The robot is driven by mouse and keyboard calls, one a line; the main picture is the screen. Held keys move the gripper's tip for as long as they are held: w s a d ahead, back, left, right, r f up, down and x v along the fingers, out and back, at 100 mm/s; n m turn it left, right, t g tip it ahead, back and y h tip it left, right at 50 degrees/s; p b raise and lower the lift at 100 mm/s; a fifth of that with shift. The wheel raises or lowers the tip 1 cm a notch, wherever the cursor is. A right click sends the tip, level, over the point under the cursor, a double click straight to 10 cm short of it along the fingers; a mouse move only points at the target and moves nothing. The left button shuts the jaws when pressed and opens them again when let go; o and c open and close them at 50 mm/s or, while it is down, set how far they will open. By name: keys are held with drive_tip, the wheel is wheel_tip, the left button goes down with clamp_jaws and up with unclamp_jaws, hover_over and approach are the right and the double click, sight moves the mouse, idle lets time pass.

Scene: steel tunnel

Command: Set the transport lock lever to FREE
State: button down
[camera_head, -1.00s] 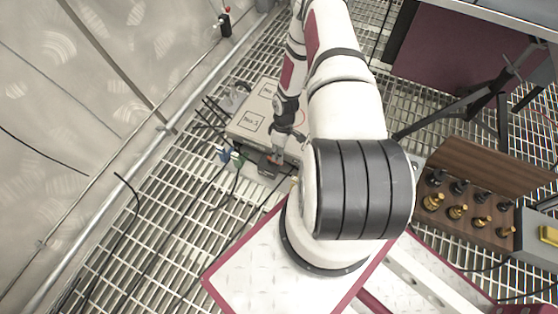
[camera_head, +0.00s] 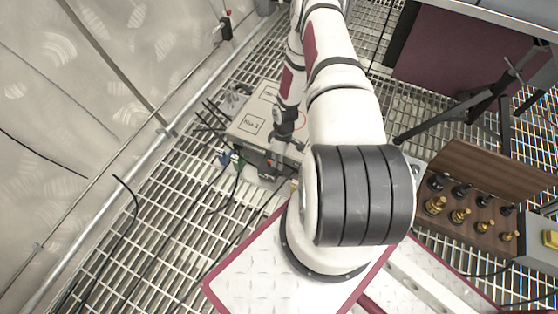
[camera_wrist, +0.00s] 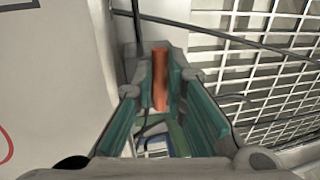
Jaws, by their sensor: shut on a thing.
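An orange-red bar (camera_wrist: 159,80), which I take to be the transport lock lever, stands between my fingertips in the wrist view. My gripper (camera_wrist: 161,92) is shut on it, with one teal-lined finger on each side. In the head view my gripper (camera_head: 275,162) points down at the near edge of a pale box (camera_head: 248,125) with printed labels. The lever cannot be made out there, and I cannot read any FREE mark or the lever's setting. The pale box side also fills the left of the wrist view (camera_wrist: 55,85).
Blue and green connectors (camera_head: 226,158) and black cables lie just left of my gripper on the grating floor. A wooden case (camera_head: 475,205) with black and brass pieces is at right. A black trestle (camera_head: 490,95) stands behind it. A pipe and wall run along the left.

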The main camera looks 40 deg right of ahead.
drive_tip(key=m, duration=0.1)
drive_tip(key=a+m, duration=0.1)
drive_tip(key=m, duration=0.1)
drive_tip(key=m+t+p, duration=0.1)
drive_tip(key=shift+s+a, duration=0.25)
drive_tip(key=shift+a, duration=0.05)
drive_tip(key=m, duration=0.2)
drive_tip(key=a+m, duration=0.1)
drive_tip(key=m, duration=0.1)
drive_tip(key=m+p, duration=0.1)
drive_tip(key=shift+w+a+m+t, duration=0.15)
drive_tip(key=shift+a+m+t, duration=0.25)
drive_tip(key=shift+w+a+m+t+h+p, duration=0.2)
drive_tip(key=shift+w+a+m+p, duration=0.1)
drive_tip(key=shift+m, duration=1.05)
drive_tip(key=shift+w+a+m+t+h+p, duration=0.2)
drive_tip(key=shift+w+a+m+p, duration=0.15)
drive_tip(key=shift+m, duration=0.95)
drive_tip(key=shift+w+a+m+t+h+p, duration=0.1)
drive_tip(key=shift+w+a+m+h+p, duration=0.15)
drive_tip(key=shift+m, duration=1.1)
drive_tip(key=shift+w, duration=0.1)
drive_tip(key=c, duration=1.9)
unclamp_jaws()
drive_tip(key=shift+a, duration=0.1)
